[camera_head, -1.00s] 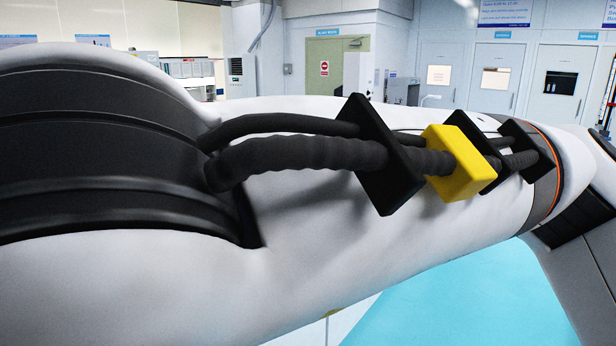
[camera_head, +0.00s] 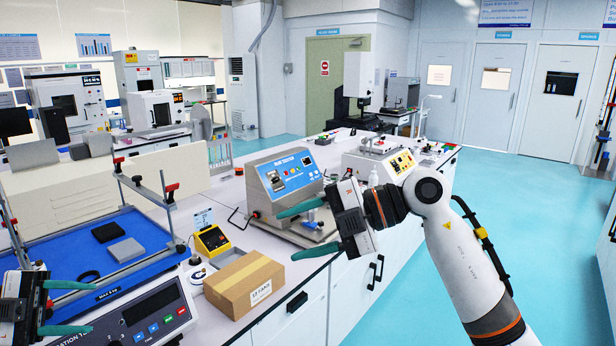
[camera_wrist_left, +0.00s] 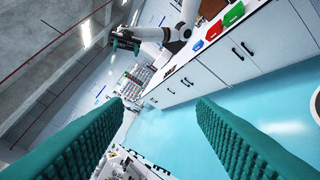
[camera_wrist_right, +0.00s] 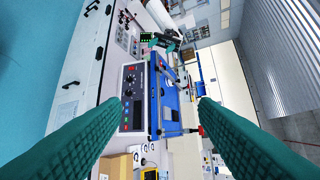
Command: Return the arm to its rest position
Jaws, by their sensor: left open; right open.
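My right arm enters the head view from the lower right, its forearm raised at the bench edge. Its gripper (camera_head: 286,236) points left, with green fingers spread and nothing between them. In the right wrist view the fingers (camera_wrist_right: 160,103) are also apart and empty. My left gripper (camera_head: 92,307) shows at the lower left of the head view, in front of the blue-topped machine, with its fingers apart and empty. The left wrist view shows its fingers (camera_wrist_left: 160,103) wide apart. Most of my left arm is outside the head view.
A grey tester with a blue panel (camera_head: 290,175) stands on the bench beyond my right gripper. A cardboard box (camera_head: 245,284) lies near the front edge. A blue-topped machine (camera_head: 150,238) carries a black and a grey block. Open cyan floor (camera_head: 530,220) lies to the right.

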